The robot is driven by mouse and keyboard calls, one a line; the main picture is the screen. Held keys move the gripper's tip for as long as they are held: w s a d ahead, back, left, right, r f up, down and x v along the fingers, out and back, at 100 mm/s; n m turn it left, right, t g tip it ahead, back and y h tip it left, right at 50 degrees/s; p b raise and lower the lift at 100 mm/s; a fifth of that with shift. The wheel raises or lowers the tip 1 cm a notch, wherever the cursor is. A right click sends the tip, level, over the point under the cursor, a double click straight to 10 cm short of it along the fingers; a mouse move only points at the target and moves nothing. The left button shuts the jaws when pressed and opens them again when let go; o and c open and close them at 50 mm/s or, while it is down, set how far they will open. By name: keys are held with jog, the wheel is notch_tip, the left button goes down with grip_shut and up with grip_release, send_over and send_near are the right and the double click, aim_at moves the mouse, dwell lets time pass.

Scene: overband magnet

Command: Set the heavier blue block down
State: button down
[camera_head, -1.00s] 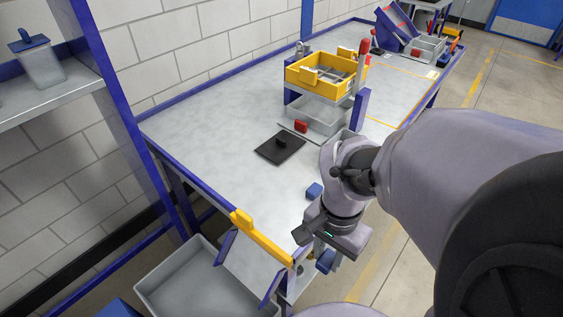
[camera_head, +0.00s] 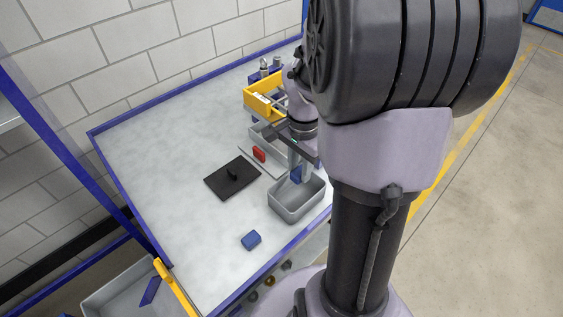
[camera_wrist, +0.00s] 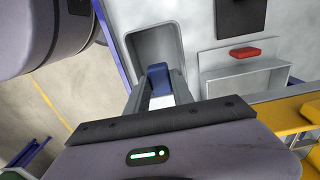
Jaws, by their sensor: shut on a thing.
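My gripper (camera_head: 297,174) is shut on a blue block (camera_head: 296,175), seen between the fingertips in the wrist view (camera_wrist: 158,76). The held block is above or at the far end of an open grey bin (camera_head: 283,207) on the table; I cannot tell whether it touches the bin. The grey bin also shows behind the block in the wrist view (camera_wrist: 143,38). Another blue block (camera_head: 251,240) lies on the bare table, nearer the front edge and left of the bin. Which block is heavier cannot be seen.
A black plate with a knob (camera_head: 222,185) lies left of the bin. The table's left part (camera_head: 150,150) is clear. A blue rim edges the table.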

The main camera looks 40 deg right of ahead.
aim_at(296, 200)
jog(key=f+b, duration=0.1)
jog(key=f, duration=0.2)
jog(key=f+b, duration=0.1)
jog(key=f, duration=0.2)
jog(key=f+b, duration=0.2)
jog(key=f, duration=0.1)
jog(key=shift+s+a+f, duration=0.1)
jog(key=shift+a+f, duration=0.1)
jog(key=shift+a, duration=0.1)
jog(key=shift+f, duration=0.2)
jog(key=c, duration=1.1)
grip_release()
